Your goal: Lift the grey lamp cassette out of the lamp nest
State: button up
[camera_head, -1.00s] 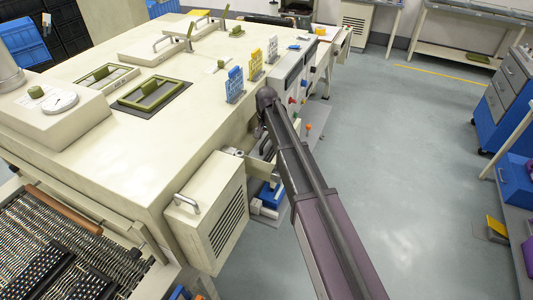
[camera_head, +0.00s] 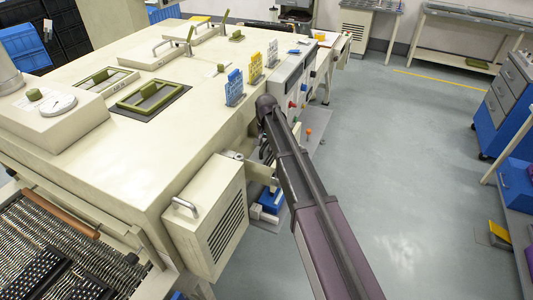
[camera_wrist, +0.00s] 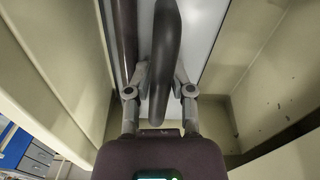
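In the wrist view, my gripper (camera_wrist: 162,72) has its two fingers drawn in on either side of a dark curved bar (camera_wrist: 165,40), which looks like the handle of the grey lamp cassette. A pale grey face (camera_wrist: 208,28) shows behind the bar; I take it for the cassette's surface. The fingertips are partly hidden by the bar. Cream walls (camera_wrist: 262,60) rise on both sides, seemingly those of the lamp nest. In the head view, my arm reaches to the machine's right side, and the arm hides the gripper and cassette.
The cream machine (camera_head: 150,155) fills the left. A vented box (camera_head: 205,220) juts from its side near the arm. Blue and yellow racks (camera_head: 234,88) stand on its right edge. The grey floor (camera_head: 410,170) to the right is open, with a blue drawer cabinet (camera_head: 500,105) beyond.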

grip_shut()
jog(key=shift+r, duration=0.15)
jog(key=shift+r+p, duration=5.1)
jog(key=shift+p, duration=0.2)
jog(key=shift+r, duration=0.25)
jog(key=shift+r+p, duration=2)
jog(key=shift+p, duration=0.25)
jog(key=shift+d, duration=0.15)
jog(key=s+d, duration=0.4)
jog(key=d, duration=0.7)
